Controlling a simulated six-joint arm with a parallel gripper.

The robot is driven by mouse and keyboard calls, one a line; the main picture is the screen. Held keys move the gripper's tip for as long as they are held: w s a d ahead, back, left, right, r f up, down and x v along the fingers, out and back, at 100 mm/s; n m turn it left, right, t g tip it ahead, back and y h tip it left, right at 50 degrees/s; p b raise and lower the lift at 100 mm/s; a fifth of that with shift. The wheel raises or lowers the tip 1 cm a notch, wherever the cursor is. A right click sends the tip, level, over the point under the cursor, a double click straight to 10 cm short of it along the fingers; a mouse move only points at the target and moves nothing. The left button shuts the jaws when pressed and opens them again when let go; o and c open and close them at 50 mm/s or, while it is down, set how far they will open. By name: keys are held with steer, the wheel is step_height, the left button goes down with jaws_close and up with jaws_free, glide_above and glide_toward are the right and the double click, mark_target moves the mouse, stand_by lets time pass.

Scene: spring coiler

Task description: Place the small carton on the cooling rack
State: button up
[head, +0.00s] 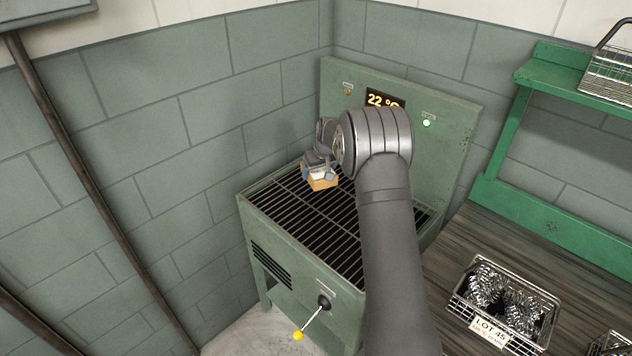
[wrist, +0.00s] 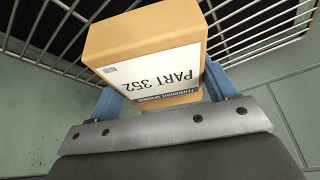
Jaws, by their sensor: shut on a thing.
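The small carton (wrist: 150,62) is tan with a white label reading "PART 352". My gripper (wrist: 165,95) is shut on it, with a blue finger at each side. In the head view the carton (head: 322,183) is held by my gripper (head: 318,170) over the back left part of the cooling rack (head: 328,224). The rack is a dark grate of parallel bars on top of a green cabinet. In the wrist view the rack bars (wrist: 262,38) lie behind the carton. I cannot tell whether the carton touches the bars. My arm hides the rack's right part.
The cabinet's back panel (head: 445,120) stands behind the rack, with a "22 °C" display (head: 384,101). A yellow-tipped lever (head: 312,322) sticks out in front. At right, a wire basket of springs (head: 503,305) stands on a bench beneath a green shelf (head: 575,82). The rack's visible front is clear.

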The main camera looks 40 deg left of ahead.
steer(key=shift+s+a+f, duration=0.25)
steer(key=shift+a+f, duration=0.15)
steer(key=shift+a, duration=0.25)
steer(key=shift+f, duration=2)
steer(key=shift+f, duration=0.1)
steer(key=o, duration=1.2)
steer(key=shift+f, duration=0.1)
steer(key=v, duration=1.2)
steer(key=shift+r, duration=0.2)
steer(key=shift+f, duration=0.1)
